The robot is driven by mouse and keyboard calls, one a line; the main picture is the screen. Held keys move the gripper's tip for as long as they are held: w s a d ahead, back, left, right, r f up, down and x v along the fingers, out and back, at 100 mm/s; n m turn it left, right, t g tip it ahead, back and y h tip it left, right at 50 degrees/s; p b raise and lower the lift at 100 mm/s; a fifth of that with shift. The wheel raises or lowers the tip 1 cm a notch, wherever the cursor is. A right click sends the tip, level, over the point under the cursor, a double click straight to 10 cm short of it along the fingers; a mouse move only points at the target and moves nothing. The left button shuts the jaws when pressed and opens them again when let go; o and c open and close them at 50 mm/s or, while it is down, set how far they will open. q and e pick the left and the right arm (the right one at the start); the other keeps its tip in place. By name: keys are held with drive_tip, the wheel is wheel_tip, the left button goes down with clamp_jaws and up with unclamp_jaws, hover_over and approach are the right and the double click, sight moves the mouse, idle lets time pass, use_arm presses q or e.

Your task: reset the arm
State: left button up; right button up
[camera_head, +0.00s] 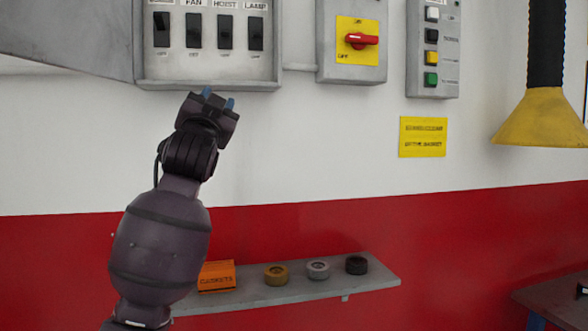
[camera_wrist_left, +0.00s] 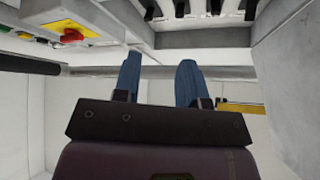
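My left arm comes in from the lower left in the head view, and its left gripper (camera_head: 218,100) is raised just below the grey switch box (camera_head: 205,72). In the left wrist view the two blue fingertips of the left gripper (camera_wrist_left: 160,82) stand apart with a clear gap and nothing between them. The gripper looks close to the lower edge of the box, but I cannot tell whether it touches. The box holds several black rocker switches, with labels including FAN, HOIST and LAMP. My right gripper is in neither view.
A red rotary switch (camera_head: 362,40) on a yellow plate and a button panel (camera_head: 432,50) are right of the box. A grey shelf (camera_head: 300,293) below holds an orange gaskets box (camera_head: 216,276) and several round caps. A yellow hood (camera_head: 541,118) hangs at right.

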use_arm(q)
drive_tip(key=s+a+f+n+g+h, duration=0.1)
drive_tip(key=s+a+f+g, duration=0.1)
drive_tip(key=f, duration=1.2)
drive_tip(key=s+a+f+n+g, duration=0.1)
drive_tip(key=s+a+f, duration=0.1)
drive_tip(key=f, duration=1.2)
drive_tip(key=s+a+f+n+g+h, duration=0.1)
drive_tip(key=s+a+f+g, duration=0.15)
drive_tip(key=f, duration=1.15)
drive_tip(key=s+a+f+n+g+y, duration=0.1)
drive_tip(key=s+a+f+g, duration=0.2)
drive_tip(key=s+f, duration=1.2)
drive_tip(key=s+a+f+n+g+y, duration=0.1)
drive_tip(key=s+a+f+g+y, duration=0.1)
drive_tip(key=s+f, duration=1.4)
drive_tip(key=a+f+g, duration=0.1)
drive_tip(key=g, duration=0.1)
drive_tip(key=shift+f+n+g, duration=0.2)
drive_tip(key=shift+n+g, duration=0.15)
drive_tip(key=shift+n, duration=0.05)
